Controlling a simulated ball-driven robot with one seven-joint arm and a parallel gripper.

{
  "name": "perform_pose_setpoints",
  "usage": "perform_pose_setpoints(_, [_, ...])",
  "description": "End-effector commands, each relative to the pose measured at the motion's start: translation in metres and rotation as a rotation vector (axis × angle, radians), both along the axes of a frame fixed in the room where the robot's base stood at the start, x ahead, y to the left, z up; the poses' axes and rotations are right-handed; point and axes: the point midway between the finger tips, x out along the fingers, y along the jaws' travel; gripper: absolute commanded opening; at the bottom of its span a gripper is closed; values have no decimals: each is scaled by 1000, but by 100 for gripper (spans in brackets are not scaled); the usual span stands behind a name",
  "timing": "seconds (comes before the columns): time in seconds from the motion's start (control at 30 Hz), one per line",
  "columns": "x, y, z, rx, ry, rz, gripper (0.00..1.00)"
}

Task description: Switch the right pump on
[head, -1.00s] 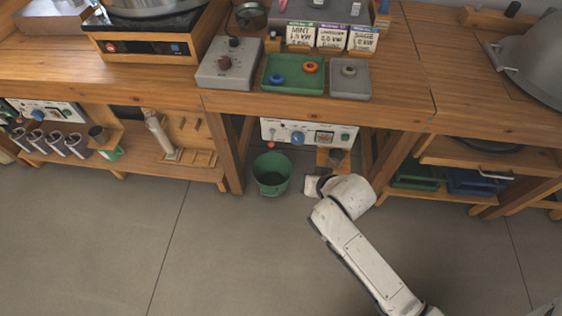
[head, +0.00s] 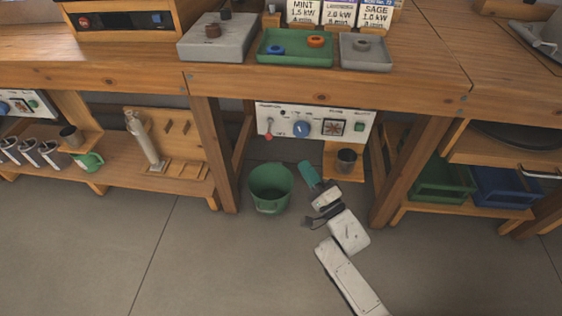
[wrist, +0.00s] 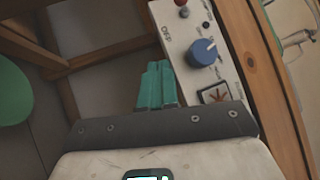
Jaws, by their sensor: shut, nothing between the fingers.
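The right pump's white control panel (head: 283,130) is under the middle bench, facing me. In the head view it carries a red-tipped lever (head: 269,126) at left, a blue knob (head: 302,129), a dark square window (head: 333,128) and a green button (head: 359,127). In the wrist view the panel is tilted, with the red tip (wrist: 183,12), the blue knob (wrist: 203,52) and the word OFF beside them. My gripper (head: 306,169) is shut and empty, its teal fingers below and in front of the panel. They also show in the wrist view (wrist: 157,82), apart from the knob.
A green bucket (head: 271,188) stands on the floor left of my gripper. A small metal cup (head: 346,161) sits on a wooden shelf just right of it. Bench legs (head: 216,150) flank the space. Another panel (head: 20,106) is at far left. The floor in front is clear.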

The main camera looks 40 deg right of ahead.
Motion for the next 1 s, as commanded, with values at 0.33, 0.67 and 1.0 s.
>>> perform_pose_setpoints(0.33, [-24,7,-30,149,-281,176,0])
perform_pose_setpoints(0.67, [-28,9,-29,167,-314,203,0])
perform_pose_setpoints(1.0, [-15,7,-20,165,-315,202,0])
